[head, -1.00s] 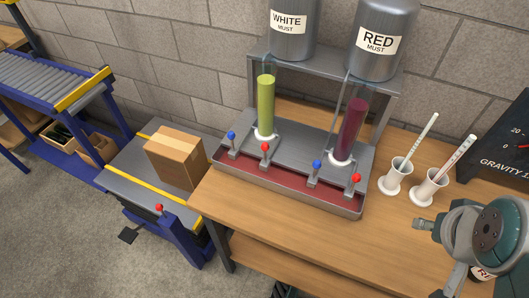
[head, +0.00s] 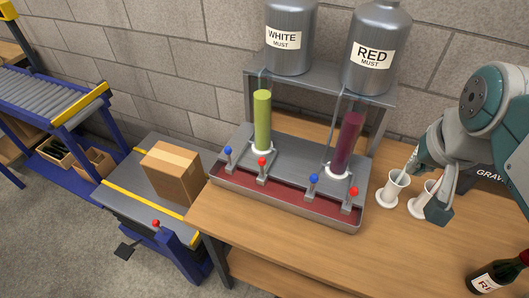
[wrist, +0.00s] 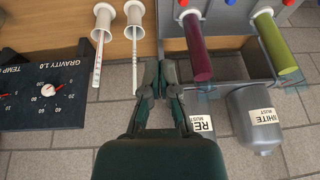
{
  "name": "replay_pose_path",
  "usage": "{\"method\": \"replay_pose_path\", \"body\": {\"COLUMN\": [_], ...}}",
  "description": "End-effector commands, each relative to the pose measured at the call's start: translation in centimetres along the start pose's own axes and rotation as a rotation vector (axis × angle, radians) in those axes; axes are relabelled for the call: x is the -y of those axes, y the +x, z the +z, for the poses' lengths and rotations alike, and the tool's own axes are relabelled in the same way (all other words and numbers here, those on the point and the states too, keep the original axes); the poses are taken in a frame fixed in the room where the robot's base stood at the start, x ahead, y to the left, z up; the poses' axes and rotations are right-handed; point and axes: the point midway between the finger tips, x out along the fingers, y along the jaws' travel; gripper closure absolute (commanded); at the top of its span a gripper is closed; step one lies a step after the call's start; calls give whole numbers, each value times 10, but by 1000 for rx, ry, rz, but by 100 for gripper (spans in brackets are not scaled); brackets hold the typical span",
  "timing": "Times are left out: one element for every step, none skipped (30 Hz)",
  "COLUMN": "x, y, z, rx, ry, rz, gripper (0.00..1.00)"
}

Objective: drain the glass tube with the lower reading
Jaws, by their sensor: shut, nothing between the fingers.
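A glass tube with yellow-green liquid (head: 263,120) stands on the left of the metal drip tray (head: 290,210), under the white must tank. A glass tube with dark red liquid (head: 346,145) stands on the right, under the red must tank. Both also show in the wrist view, the green (wrist: 276,45) and the red (wrist: 196,48). Levers with blue knobs (head: 228,151) (head: 314,178) and red knobs (head: 262,161) (head: 354,191) stand along the tray front. My gripper (head: 425,182) is shut and empty, right of the tray near the white cups; it also shows in the wrist view (wrist: 160,68).
Two white cups (head: 391,190) (wrist: 103,14) hold long slim instruments (wrist: 99,60) (wrist: 134,42); my gripper partly hides one cup in the head view. A dark gravity and temperature dial board (wrist: 45,88) is behind.

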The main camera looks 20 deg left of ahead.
Motion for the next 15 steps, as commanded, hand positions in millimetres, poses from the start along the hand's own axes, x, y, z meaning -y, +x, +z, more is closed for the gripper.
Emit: {"method": "replay_pose_path", "body": {"x": [8,12,18,23,27,34,39,44,51,56,61,68,74,79,87], "y": [0,0,0,0,0,1,1,2,2,3,4,6,7,8,10], "z": [-10,-16,-23,-28,-34,-40,-45,-50,-57,-62,-66,-72,-76,-80,-86], "rx": [15,23,35,41,49,61,69,76,88,95,104,115,123,131,141], "ry": [-6,-7,-9,-9,-11,-14,-14,-15,-19,-19,-20,-23,-25,-26,-28], "rz": [-6,-9,-12,-15,-18,-21,-23,-25,-27,-29,-31,-33,-34,-35,-37], "gripper": [100,100,100,100,100,100,100,100,100,100,100,100,100,100,100]}}
